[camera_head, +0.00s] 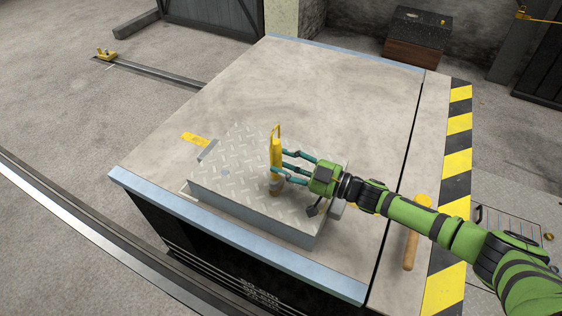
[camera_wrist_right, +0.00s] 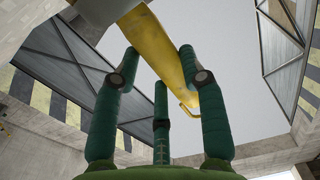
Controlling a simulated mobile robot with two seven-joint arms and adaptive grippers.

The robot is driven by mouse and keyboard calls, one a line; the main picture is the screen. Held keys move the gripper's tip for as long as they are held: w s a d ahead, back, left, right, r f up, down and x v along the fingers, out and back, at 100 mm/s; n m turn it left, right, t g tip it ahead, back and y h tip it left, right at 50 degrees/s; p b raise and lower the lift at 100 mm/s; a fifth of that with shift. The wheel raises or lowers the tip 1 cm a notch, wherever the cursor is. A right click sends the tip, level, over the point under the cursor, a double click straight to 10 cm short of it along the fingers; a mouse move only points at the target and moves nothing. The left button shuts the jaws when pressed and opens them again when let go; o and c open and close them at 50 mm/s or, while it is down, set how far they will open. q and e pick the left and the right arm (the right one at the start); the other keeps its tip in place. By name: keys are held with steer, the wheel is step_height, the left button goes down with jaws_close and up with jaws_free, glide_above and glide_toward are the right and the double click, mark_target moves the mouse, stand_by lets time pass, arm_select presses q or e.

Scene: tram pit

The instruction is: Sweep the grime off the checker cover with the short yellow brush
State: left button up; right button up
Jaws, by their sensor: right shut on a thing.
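The checker cover (camera_head: 236,152) is a grey raised plate with a diamond pattern, lying on the large pale block. A small bluish-grey spot (camera_head: 226,172) shows on it; I cannot tell whether this is grime. My right gripper (camera_head: 277,162) is shut on the short yellow brush (camera_head: 276,148) above the right part of the cover. The brush stands about upright, loop end up, its lower end at the plate; I cannot tell whether it touches. In the right wrist view the yellow brush (camera_wrist_right: 160,48) passes between the fingers (camera_wrist_right: 160,85). My left gripper is not in view.
A yellow-headed mallet with a wooden handle (camera_head: 411,250) lies right of the cover, beside a dark gap. Yellow tape (camera_head: 194,139) lies at the cover's left. A black-and-yellow striped edge (camera_head: 456,160) runs along the right. The block's far top is clear.

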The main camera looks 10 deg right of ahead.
steer(key=s+d, duration=0.2)
steer(key=d, duration=0.9)
steer(key=shift+s, duration=0.35)
stand_by(1.2)
stand_by(0.3)
steer(key=b+x, duration=0.1)
steer(key=x, duration=1.2)
steer(key=shift+f+b, duration=0.15)
steer(key=shift+b, duration=0.25)
stand_by(1.5)
steer(key=shift+d, duration=0.15)
